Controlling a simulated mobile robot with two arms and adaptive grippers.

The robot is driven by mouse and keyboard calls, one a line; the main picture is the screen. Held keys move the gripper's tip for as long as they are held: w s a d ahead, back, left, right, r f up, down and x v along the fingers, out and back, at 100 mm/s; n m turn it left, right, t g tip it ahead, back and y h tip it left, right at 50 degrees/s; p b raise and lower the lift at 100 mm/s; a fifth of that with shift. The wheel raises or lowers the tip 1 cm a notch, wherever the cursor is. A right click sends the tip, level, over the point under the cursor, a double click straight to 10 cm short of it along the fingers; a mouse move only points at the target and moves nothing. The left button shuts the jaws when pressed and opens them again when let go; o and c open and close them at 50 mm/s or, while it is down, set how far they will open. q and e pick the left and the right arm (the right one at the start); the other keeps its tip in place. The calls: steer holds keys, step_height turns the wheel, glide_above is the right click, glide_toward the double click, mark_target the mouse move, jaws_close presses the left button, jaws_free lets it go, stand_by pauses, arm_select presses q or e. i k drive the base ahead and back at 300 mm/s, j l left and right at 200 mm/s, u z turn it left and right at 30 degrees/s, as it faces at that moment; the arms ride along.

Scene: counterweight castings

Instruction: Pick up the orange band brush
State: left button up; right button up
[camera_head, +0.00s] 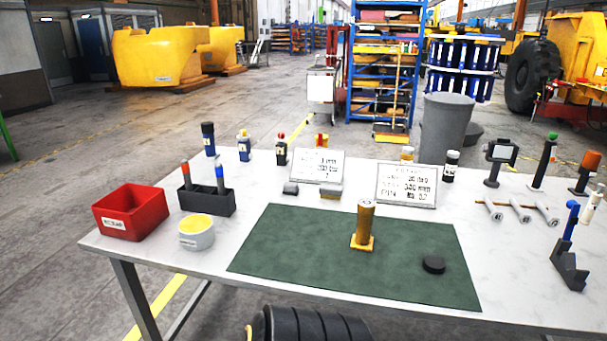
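A dark open holder (207,203) stands on the left part of the white table. A brush with an orange-red band (185,172) stands upright in its left part, its lower end hidden inside the holder. A second upright piece with a blue band (220,178) stands in the right part of the same holder. Neither of my grippers shows in the head view.
A red bin (131,219) is left of the holder, and a white tub with yellow contents (196,235) is in front. A green mat (300,262) bears a yellow-brown post (364,222) and black puck (433,265). Bottles and sign plates (405,187) stand behind.

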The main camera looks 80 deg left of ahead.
mark_target(185, 165)
steer(key=u, duration=3.5)
